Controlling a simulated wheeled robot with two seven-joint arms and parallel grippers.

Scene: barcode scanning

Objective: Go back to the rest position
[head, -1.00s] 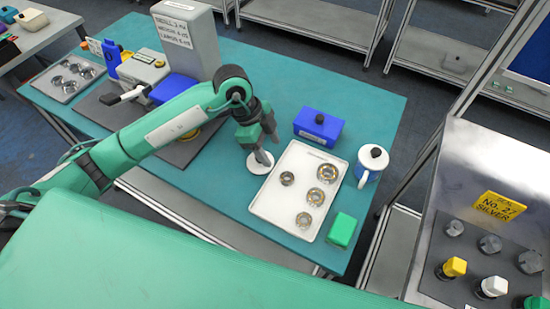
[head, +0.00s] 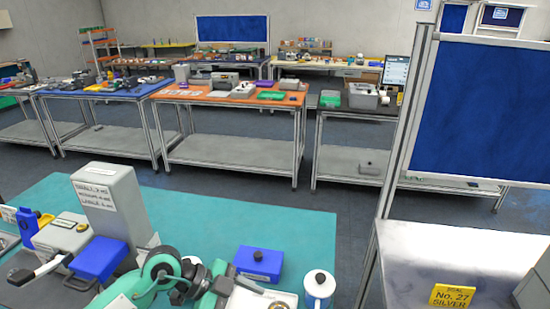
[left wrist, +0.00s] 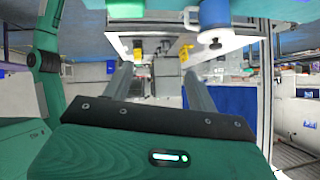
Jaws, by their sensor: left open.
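My left arm comes in along the bottom of the head view, its wrist (head: 195,280) beside the white tray (head: 262,300). The fingertips are out of the head view. In the left wrist view, my left gripper (left wrist: 160,78) has its two grey fingers wide apart with nothing between them. My right gripper is not in view.
The teal table (head: 200,200) is clear behind the arm. A yellow sign (head: 452,296) stands far right.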

